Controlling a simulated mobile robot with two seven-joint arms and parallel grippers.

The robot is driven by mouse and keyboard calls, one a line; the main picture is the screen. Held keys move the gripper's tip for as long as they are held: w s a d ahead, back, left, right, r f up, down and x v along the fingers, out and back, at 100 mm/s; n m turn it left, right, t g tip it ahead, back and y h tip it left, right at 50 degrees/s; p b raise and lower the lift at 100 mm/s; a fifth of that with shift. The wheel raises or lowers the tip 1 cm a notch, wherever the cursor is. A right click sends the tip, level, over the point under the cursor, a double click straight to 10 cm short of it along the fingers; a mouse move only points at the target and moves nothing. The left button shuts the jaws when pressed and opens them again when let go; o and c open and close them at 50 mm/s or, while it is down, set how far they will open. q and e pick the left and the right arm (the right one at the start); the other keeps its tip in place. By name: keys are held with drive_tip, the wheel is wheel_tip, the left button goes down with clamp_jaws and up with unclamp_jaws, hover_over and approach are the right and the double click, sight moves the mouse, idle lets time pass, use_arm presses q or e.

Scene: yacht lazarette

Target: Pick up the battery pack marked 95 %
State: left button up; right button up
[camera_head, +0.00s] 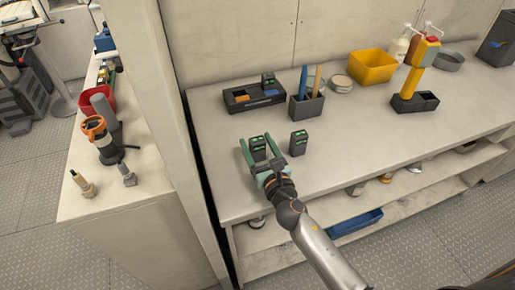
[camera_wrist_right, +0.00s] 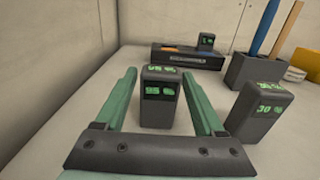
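The battery pack marked 95 % (camera_wrist_right: 159,98) is a dark upright block with green digits, standing on the bench. In the head view this pack (camera_head: 258,148) stands between the fingers of my right gripper (camera_head: 257,146). The green fingers are open on both sides of it, with visible gaps in the right wrist view (camera_wrist_right: 160,98). A second pack marked 30 % (camera_wrist_right: 262,112) stands to the right, outside the fingers; it also shows in the head view (camera_head: 298,142). A third pack (camera_wrist_right: 206,41) stands at the back on a black charger tray; its marking is too small to read surely. My left gripper is not in view.
The black charger tray (camera_head: 238,107) lies behind the packs, with blue and orange items in it. A grey holder (camera_head: 306,107) with blue and tan handles stands beside it. A yellow bin (camera_head: 372,67) is farther back. The bench front right of the packs is clear.

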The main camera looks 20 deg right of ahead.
clamp_jaws()
idle(0.3)
